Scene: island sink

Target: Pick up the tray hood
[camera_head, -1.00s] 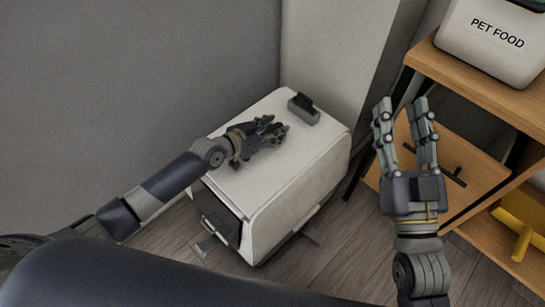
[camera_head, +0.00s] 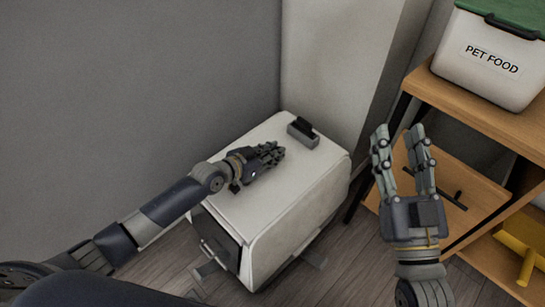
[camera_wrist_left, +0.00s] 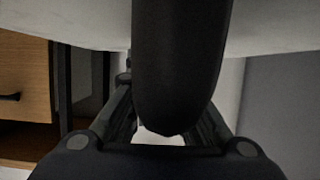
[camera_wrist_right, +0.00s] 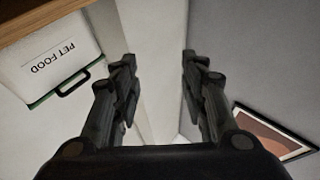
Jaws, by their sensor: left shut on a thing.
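The tray hood (camera_head: 300,185) is a large white box-like cover with rounded edges. It stands on the floor in a corner, with a dark opening at its near left end and a small grey block with a dark top (camera_head: 302,133) on its far end. My left gripper (camera_head: 270,156) is over the middle of its top, shut. In the left wrist view a dark rounded piece, seemingly the hood's handle (camera_wrist_left: 180,70), is between the fingers, with the pale hood surface above it. My right gripper (camera_head: 402,160) is raised, open and empty, to the right of the hood.
A wooden shelf unit (camera_head: 460,180) stands on the right, with a white pet food bin (camera_head: 490,65) on top and a yellow object (camera_head: 522,240) low down. Grey walls (camera_head: 150,80) close in behind and left of the hood. Bare wooden floor (camera_head: 325,275) shows in front.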

